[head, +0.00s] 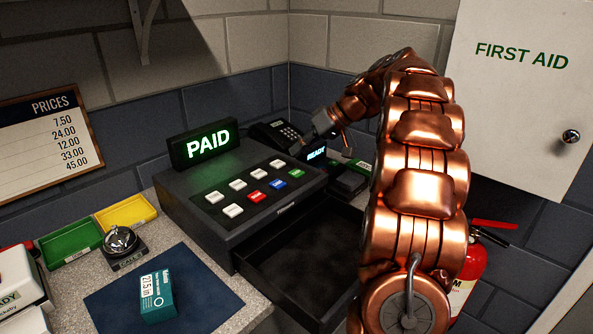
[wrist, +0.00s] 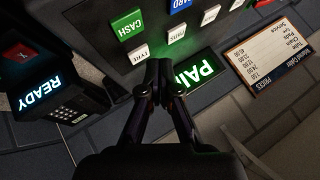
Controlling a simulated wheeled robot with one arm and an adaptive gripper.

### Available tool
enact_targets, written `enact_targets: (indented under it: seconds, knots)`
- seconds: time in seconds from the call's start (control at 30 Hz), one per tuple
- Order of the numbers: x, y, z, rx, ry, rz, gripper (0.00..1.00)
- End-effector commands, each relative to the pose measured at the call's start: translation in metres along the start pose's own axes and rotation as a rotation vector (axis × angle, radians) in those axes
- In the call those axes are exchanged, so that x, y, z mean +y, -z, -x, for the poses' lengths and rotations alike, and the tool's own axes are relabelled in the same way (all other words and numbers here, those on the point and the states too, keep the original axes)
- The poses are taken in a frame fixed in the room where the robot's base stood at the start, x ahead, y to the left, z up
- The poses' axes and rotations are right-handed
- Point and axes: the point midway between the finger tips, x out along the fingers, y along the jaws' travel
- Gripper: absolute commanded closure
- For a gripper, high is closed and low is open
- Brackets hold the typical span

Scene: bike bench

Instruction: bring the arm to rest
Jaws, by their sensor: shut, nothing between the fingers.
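My copper-coloured arm rises at the right of the head view and curls over to the left above the register's right side. My gripper (wrist: 158,68) is shut and empty in the wrist view, its dark fingertips together. In that picture the fingertips lie between the register's keys and the lit PAID display (wrist: 197,72). The gripper is small in the head view, and its fingertips are hard to make out there.
The dark cash register (head: 218,230) has its drawer (head: 300,262) open and its display (head: 208,144) reads PAID. A blue box (head: 157,297) lies on a dark mat (head: 205,290). A first aid cabinet (head: 510,110) and fire extinguisher (head: 470,265) are at right.

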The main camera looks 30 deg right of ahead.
Motion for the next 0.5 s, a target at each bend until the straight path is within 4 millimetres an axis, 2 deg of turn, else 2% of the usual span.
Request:
enact_targets:
  seconds: [0.27, 0.5]
  knots:
    - [-0.012, 0.011, 0.015, -0.001, 0.001, 0.0, 1.0]
    - [-0.014, 0.013, 0.018, -0.002, 0.001, 0.0, 1.0]
